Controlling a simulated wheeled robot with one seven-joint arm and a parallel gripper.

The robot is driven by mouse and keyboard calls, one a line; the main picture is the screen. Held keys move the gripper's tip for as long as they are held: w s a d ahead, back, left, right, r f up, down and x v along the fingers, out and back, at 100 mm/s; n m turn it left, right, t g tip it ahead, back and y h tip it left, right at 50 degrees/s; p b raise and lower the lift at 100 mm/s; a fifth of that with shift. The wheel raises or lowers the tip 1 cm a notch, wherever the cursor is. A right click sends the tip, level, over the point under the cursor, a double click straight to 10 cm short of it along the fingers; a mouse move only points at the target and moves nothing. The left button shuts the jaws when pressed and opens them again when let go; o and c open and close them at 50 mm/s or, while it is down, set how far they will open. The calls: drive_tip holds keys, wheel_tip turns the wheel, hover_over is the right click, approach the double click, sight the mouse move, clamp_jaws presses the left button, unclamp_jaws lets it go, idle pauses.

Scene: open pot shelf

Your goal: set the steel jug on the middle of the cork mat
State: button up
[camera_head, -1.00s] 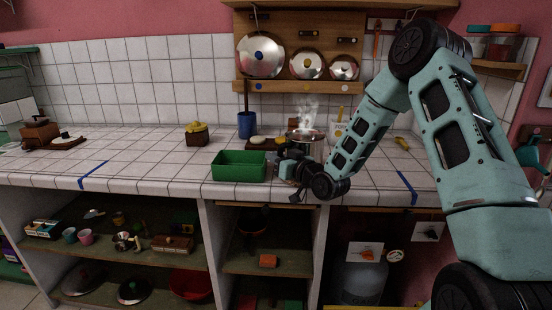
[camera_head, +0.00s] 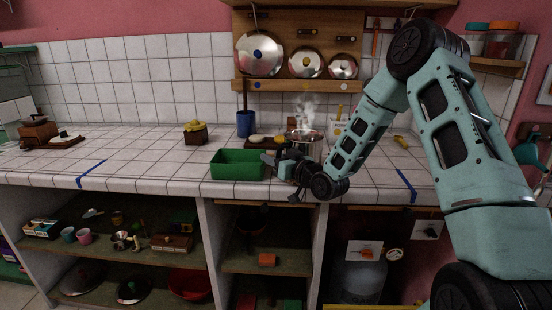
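A small shiny steel vessel (camera_head: 121,240) stands on the upper shelf below the counter at left, among small items. It may be the steel jug, but it is too small to be sure. I cannot make out the cork mat with certainty. My gripper (camera_head: 279,177) is over the front of the counter, just right of the green tray (camera_head: 238,177). Its dark fingers look spread apart, one toward the tray and one toward the counter edge. A pale teal-grey shape shows between them, and I cannot tell if it is part of my gripper.
A steaming steel pot (camera_head: 306,141) stands behind my gripper, partly hidden by it. A blue cup (camera_head: 245,124), a board with pale food (camera_head: 262,139) and a yellow-topped box (camera_head: 195,133) stand farther back. The counter's left middle is clear. Lids hang on the wall.

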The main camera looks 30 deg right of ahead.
drive_tip(key=s+d+p, duration=0.3)
drive_tip(key=s+p, duration=0.4)
drive_tip(key=s, duration=1)
drive_tip(key=shift+d+r+p, duration=0.15)
drive_tip(key=shift+d+p, duration=0.05)
drive_tip(key=shift+p, duration=0.2)
